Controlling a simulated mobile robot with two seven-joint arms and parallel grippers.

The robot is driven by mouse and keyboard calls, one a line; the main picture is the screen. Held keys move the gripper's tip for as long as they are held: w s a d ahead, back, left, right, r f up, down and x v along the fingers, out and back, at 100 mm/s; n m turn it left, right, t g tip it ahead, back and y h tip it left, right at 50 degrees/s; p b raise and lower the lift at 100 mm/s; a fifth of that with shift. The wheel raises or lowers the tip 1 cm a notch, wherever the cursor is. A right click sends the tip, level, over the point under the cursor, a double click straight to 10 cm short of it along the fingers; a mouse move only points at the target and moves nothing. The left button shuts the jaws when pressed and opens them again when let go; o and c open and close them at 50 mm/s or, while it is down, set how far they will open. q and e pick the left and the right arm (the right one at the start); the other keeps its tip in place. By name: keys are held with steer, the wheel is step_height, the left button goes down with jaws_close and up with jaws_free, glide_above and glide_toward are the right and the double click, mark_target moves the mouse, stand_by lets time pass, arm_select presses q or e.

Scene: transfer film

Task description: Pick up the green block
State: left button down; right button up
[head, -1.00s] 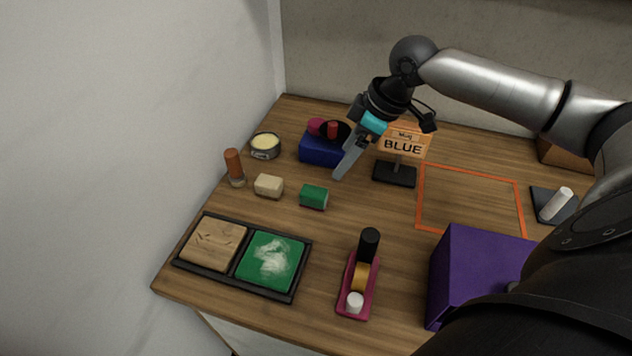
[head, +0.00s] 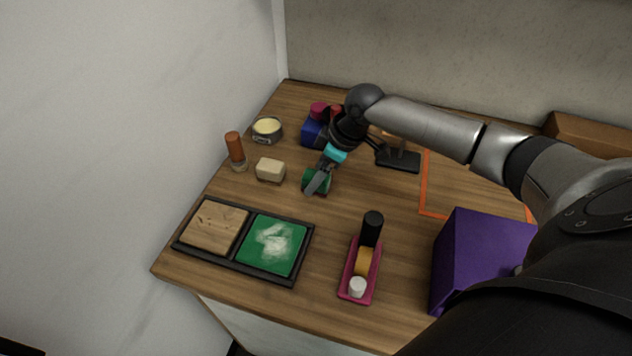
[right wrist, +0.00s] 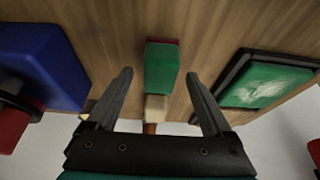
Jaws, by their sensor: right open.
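The green block (head: 309,179) lies on the wooden table, partly hidden behind my right gripper in the head view. My right gripper (head: 314,192) is over it, fingers pointing down. In the right wrist view the green block (right wrist: 161,68), with a dark red side, shows ahead of and between the open fingers of my right gripper (right wrist: 158,78). My left gripper is out of view.
A cream block (head: 270,170) sits just left of the green one. A blue box (head: 312,133) is behind. A black tray (head: 228,257) with wood and green panels, a pink holder (head: 352,288) and a purple box (head: 476,252) stand nearer. An orange bottle (head: 235,147) is at left.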

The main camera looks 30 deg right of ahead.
steer(key=shift+w+a+f, duration=0.15)
steer(key=shift+f, duration=0.55)
steer(key=shift+c, duration=0.3)
jaws_close()
